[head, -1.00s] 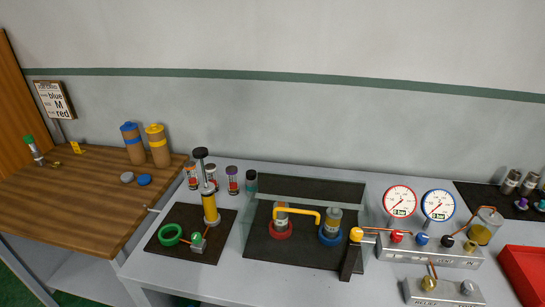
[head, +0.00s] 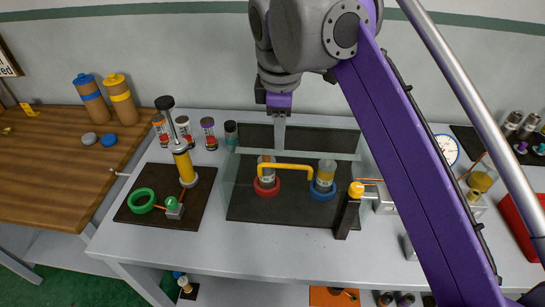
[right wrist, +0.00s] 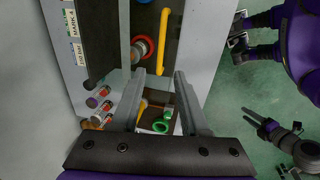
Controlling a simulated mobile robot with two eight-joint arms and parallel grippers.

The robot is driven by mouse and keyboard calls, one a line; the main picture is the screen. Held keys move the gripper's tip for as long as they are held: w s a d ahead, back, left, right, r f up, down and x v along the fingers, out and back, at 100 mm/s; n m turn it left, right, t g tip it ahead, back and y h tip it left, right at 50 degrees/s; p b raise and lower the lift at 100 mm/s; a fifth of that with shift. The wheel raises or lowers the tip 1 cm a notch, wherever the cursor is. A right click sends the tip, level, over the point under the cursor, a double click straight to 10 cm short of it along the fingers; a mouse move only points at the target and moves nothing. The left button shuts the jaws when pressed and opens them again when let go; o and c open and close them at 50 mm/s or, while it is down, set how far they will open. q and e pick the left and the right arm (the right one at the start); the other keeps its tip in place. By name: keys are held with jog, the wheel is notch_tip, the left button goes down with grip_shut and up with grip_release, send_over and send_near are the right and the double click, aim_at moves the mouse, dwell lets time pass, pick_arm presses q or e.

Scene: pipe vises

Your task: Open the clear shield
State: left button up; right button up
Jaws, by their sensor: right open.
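The clear shield (head: 232,183) is a see-through panel over a dark mat on the bench, with a yellow bar handle (head: 286,167). It looks closed over two grey-and-yellow cylinders, one in a red ring (head: 266,187) and one in a blue ring (head: 323,190). My right gripper (head: 279,135) points down by the shield's back edge, behind the handle in the picture. Whether it touches the shield is unclear. In the right wrist view the fingers (right wrist: 160,85) are apart and empty, with the yellow handle (right wrist: 150,50) seen beyond them.
A yellow-capped black post (head: 347,210) stands right of the shield. A dark mat with a yellow pump (head: 184,165) and a green ring (head: 141,201) lies left. Several small jars (head: 208,132) stand behind. My right arm hides much of the gauges. The bench front is clear.

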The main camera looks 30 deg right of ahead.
aim_at(280, 167)
jog(key=f, duration=0.3)
jog(key=w+f+b, duration=0.1)
jog(key=f, duration=0.2)
jog(key=d+f, duration=0.1)
jog(key=f, duration=0.2)
jog(key=shift+w+f, duration=0.2)
jog(key=shift+f, duration=0.05)
grip_shut()
dwell(1.0)
